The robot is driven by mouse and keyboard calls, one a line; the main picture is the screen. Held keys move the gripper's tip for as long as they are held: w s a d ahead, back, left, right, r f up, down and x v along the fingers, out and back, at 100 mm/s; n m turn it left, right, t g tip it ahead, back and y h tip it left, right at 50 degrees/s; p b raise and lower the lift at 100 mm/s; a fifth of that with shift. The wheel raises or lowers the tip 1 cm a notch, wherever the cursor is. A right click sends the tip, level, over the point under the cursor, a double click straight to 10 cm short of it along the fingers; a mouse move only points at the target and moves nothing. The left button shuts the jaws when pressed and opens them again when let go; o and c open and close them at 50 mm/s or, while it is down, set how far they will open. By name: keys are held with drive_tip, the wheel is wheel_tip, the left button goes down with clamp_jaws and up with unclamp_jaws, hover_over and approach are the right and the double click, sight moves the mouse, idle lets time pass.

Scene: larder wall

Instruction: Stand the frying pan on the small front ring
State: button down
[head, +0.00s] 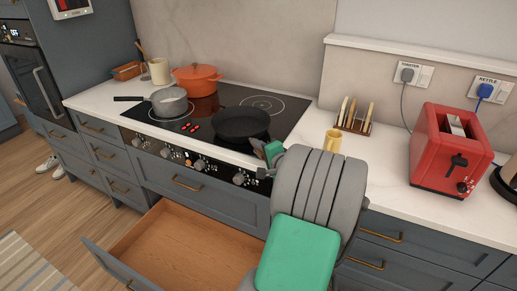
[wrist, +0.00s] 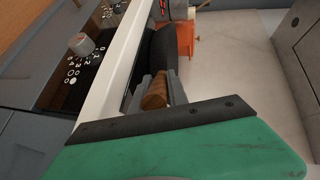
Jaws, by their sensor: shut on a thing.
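The black frying pan (head: 241,123) is over the front right part of the black glass hob (head: 292,108). It looks level; whether its base touches the glass I cannot tell. It covers whatever ring lies beneath it. My gripper (head: 270,152) is at the pan's near right side, above the hob's front edge. In the wrist view my gripper (wrist: 159,90) is shut on the pan's brown wooden handle (wrist: 155,94), with the dark pan (wrist: 160,55) beyond it.
A grey saucepan (head: 169,102) stands front left on the hob, an orange pot (head: 196,79) behind it. A back right ring (head: 262,104) is bare. Below, a drawer (head: 175,250) hangs open and empty. A yellow mug (head: 333,140), toast rack (head: 354,120) and red toaster (head: 440,150) stand right.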

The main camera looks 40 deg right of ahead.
drive_tip(key=shift+r, duration=0.2)
drive_tip(key=c, duration=1.7)
unclamp_jaws()
drive_tip(key=shift+f, duration=0.3)
drive_tip(key=shift+c, duration=0.2)
drive_tip(key=o, duration=0.5)
drive_tip(key=shift+c, duration=0.2)
drive_tip(key=shift+r, duration=0.1)
drive_tip(key=shift+r, duration=0.1)
